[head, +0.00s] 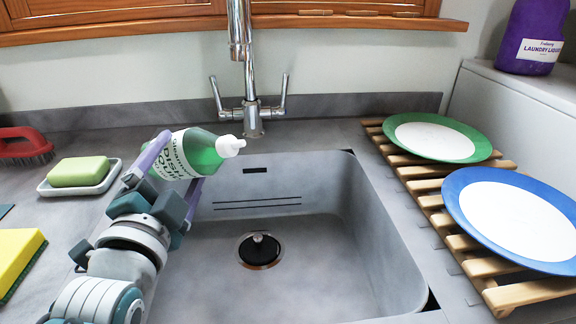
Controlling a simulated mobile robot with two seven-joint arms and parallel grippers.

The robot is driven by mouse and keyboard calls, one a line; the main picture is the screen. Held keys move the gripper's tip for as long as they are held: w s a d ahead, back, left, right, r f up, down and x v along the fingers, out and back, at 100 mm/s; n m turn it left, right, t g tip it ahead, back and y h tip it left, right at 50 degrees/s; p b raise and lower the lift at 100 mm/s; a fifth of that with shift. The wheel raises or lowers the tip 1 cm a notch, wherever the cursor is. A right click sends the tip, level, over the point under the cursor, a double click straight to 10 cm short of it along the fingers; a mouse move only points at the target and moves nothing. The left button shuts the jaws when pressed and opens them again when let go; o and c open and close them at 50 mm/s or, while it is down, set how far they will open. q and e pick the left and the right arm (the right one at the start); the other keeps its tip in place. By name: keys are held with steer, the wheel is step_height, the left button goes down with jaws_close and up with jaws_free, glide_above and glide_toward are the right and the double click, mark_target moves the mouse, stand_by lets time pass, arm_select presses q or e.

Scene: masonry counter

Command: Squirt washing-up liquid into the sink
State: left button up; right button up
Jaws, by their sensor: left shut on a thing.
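A green bottle of dish liquid (203,154) with a white label and white nozzle lies tipped nearly on its side, its nozzle pointing right. My left gripper (177,160) is shut on the bottle, with its fingers on either side of the body. It holds the bottle over the back left part of the grey sink (345,235). The sink looks empty, with a dark drain plug (259,249) in its floor. No liquid shows leaving the nozzle. My right gripper is not in view.
A chrome tap (247,70) stands behind the sink. A wooden rack (433,203) on the right bears a green-rimmed plate (432,137) and a blue-rimmed plate (515,217). On the left are green soap (78,171) on a dish, a red brush (24,145) and a yellow sponge (15,256).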

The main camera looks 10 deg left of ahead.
arm_select(q)
steer(key=shift+a+r+m+t+b, duration=0.15)
steer(key=shift+m+t+b, duration=0.15)
steer(key=shift+m+b, duration=0.35)
steer(key=shift+a+f+m+t+b, duration=0.15)
steer(key=shift+m+t+b, duration=0.15)
steer(key=shift+m+b, duration=0.35)
stand_by(3.3)
steer(key=shift+w+r+m, duration=0.1)
steer(key=shift+r+m, duration=0.5)
steer(key=shift+r, duration=0.05)
stand_by(2.8)
